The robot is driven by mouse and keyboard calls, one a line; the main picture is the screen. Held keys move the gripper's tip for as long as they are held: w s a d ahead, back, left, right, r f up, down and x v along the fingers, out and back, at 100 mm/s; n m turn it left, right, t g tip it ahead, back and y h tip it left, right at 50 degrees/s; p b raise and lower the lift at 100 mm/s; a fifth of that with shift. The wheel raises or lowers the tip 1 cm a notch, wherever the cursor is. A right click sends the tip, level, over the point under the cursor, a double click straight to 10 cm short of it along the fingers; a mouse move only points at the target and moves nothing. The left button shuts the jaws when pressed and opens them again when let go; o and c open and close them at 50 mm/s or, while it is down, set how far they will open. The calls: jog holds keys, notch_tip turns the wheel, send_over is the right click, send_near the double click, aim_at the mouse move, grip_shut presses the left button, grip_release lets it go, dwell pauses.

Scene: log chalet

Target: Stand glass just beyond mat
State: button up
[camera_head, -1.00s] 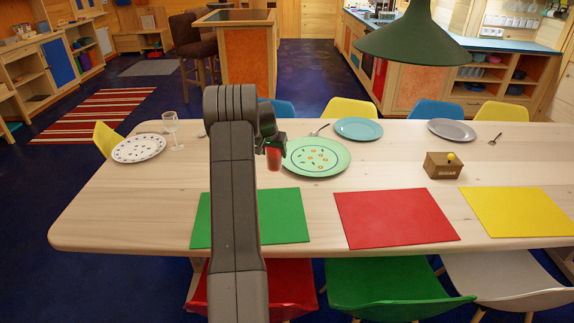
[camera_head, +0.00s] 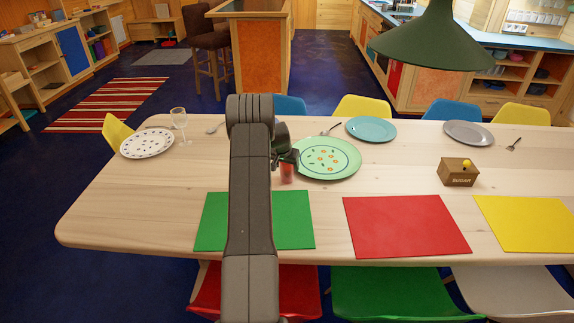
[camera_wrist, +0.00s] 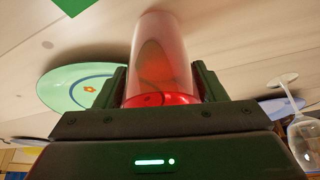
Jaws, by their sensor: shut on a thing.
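My gripper (camera_head: 286,158) is shut on a red see-through glass (camera_head: 287,174), which looks upright. The glass is just past the far edge of the green mat (camera_head: 294,220), left of the light green plate. I cannot tell whether its base touches the table. In the wrist view the glass (camera_wrist: 160,60) stands between both fingers, and a corner of the green mat (camera_wrist: 73,5) shows at the top. My arm covers the middle of the mat in the head view.
The light green patterned plate (camera_head: 340,170) is close to the glass. A wine glass (camera_head: 179,118) and a white spotted plate (camera_head: 147,144) stand at far left. A red mat (camera_head: 405,226), yellow mat (camera_head: 528,222) and sugar box (camera_head: 458,175) are to the right. A green lamp (camera_head: 437,42) hangs above.

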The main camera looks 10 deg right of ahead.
jog(key=shift+f, duration=0.15)
jog(key=shift+f, duration=0.15)
jog(key=o, duration=1.3)
jog(key=shift+r, duration=0.2)
jog(key=b+v, duration=0.2)
jog(key=v, duration=1)
jog(key=shift+f, duration=0.1)
